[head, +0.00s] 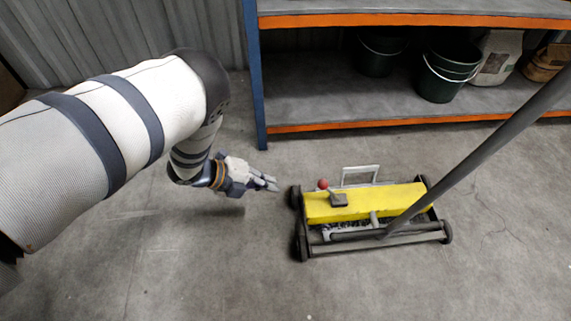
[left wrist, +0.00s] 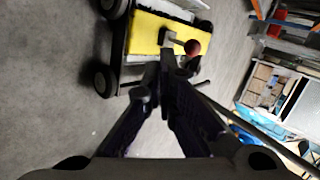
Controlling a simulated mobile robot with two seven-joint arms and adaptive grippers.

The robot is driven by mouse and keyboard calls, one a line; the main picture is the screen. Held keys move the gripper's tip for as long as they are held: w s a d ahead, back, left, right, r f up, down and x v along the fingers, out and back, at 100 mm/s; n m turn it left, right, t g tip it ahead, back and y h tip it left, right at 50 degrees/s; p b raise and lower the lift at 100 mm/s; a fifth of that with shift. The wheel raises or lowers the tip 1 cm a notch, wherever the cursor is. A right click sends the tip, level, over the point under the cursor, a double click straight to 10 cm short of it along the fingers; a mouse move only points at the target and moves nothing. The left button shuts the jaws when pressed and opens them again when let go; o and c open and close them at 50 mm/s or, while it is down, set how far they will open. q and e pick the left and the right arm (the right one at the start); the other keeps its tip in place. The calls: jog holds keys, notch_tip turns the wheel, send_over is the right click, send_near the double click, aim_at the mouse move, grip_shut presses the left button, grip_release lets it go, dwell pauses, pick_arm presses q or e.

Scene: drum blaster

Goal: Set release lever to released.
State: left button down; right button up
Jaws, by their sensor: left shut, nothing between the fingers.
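The release lever (head: 323,184) has a red ball knob and rises from a dark bracket (head: 338,199) on top of a yellow magnetic sweeper (head: 385,203). In the left wrist view the red knob (left wrist: 192,47) shows just beyond and right of the fingertips, over the yellow body (left wrist: 150,38). My left gripper (head: 272,183) is shut and empty, left of the sweeper and apart from the knob; its fingers also show in the left wrist view (left wrist: 165,65). My right gripper is in neither view.
The sweeper stands on wheels (head: 300,246) on bare concrete, with a long grey handle (head: 480,150) slanting up to the right. A light metal frame (head: 360,173) stands at its back edge. Behind is a blue and orange shelf (head: 400,122) with dark buckets (head: 446,75). Floor in front is clear.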

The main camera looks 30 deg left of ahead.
pick_arm(q)
jog(key=w+d+f+b, duration=0.4)
jog(key=w+d+b, duration=0.1)
jog(key=w+d, duration=0.2)
jog(key=shift+w+f, duration=0.25)
jog(key=shift+f, duration=0.15)
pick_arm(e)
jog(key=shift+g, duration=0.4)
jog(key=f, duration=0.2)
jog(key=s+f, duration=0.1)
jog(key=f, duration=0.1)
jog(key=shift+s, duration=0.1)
